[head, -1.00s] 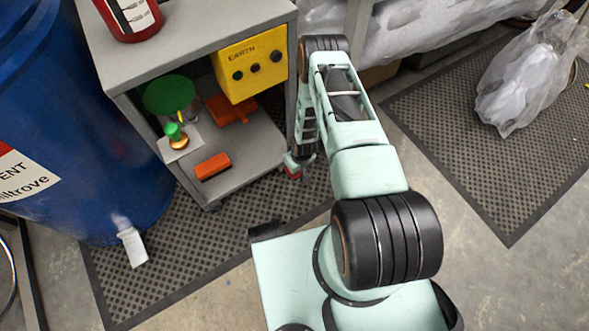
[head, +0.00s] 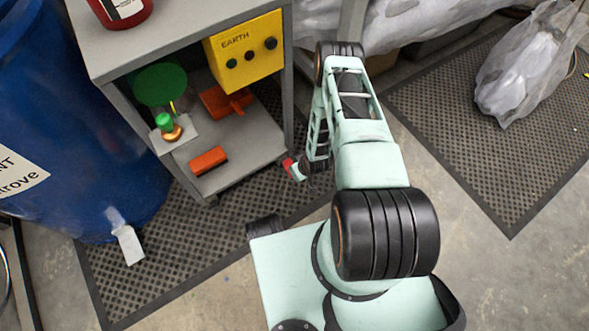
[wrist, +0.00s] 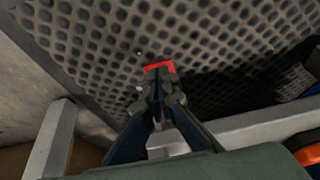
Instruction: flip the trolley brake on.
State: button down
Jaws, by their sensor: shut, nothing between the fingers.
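The grey trolley (head: 236,157) stands left of my arm in the head view. A small red tab (head: 289,166), which looks like the brake, is low by its front right leg. The red tab also shows in the wrist view (wrist: 160,68), just past my fingertips. My gripper (head: 299,172) is right beside the tab, low over the mat. In the wrist view my gripper (wrist: 159,88) is shut and holds nothing. I cannot tell whether it touches the tab. The caster and the tab's exact tilt are mostly hidden.
The trolley carries a yellow EARTH box (head: 247,52), a red can (head: 122,8) and orange items on its lower shelf. A blue drum (head: 75,120) stands at left. A perforated mat (head: 165,275) lies underneath. A wrapped bag (head: 515,80) sits at right.

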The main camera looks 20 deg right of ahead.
jog(key=shift+f+b, duration=0.55)
jog(key=shift+f, duration=0.15)
jog(key=shift+r, duration=0.1)
dwell(0.4)
